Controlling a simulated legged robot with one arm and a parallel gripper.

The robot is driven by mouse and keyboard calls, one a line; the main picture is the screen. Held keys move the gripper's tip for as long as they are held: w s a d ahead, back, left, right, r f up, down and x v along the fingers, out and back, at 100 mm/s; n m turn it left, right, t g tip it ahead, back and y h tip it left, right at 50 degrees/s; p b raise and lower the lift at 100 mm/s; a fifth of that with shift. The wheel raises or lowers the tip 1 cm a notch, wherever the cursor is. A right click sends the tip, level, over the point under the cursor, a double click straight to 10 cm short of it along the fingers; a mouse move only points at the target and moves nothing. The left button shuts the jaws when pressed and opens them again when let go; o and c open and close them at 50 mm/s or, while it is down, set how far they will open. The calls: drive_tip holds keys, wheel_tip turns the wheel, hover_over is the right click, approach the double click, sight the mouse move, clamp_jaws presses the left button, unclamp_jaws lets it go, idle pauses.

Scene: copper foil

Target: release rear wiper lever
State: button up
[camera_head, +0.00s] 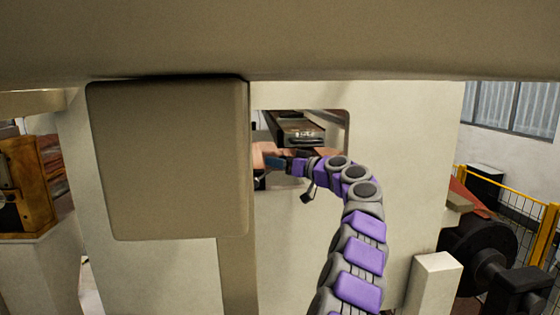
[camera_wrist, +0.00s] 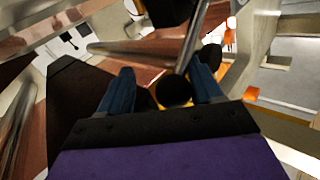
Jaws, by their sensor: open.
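A grey metal rod (camera_wrist: 192,40) runs down from the top of the wrist view to a round black knob (camera_wrist: 173,90). It looks like the lever, but I cannot tell for sure that it is the rear wiper's. My gripper (camera_wrist: 163,80) has its two blue fingers apart, one on each side of the knob. I cannot tell whether either finger touches it. In the head view my gripper (camera_head: 272,162) is small and partly hidden in the machine's opening, and the lever cannot be made out there.
The pale machine housing (camera_head: 400,135) surrounds the opening. A large beige panel (camera_head: 168,160) stands at its left. In the wrist view, copper-coloured sheet (camera_wrist: 65,115) and metal bars (camera_wrist: 125,47) lie close around my gripper. A yellow railing (camera_head: 551,235) is far right.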

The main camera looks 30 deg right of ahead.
drive_tip(key=shift+w+a, duration=0.35)
drive_tip(key=shift+a, duration=0.45)
drive_tip(key=shift+s, duration=0.15)
drive_tip(key=c, duration=0.3)
drive_tip(key=shift+d, duration=0.35)
drive_tip(key=c, duration=0.5)
clamp_jaws()
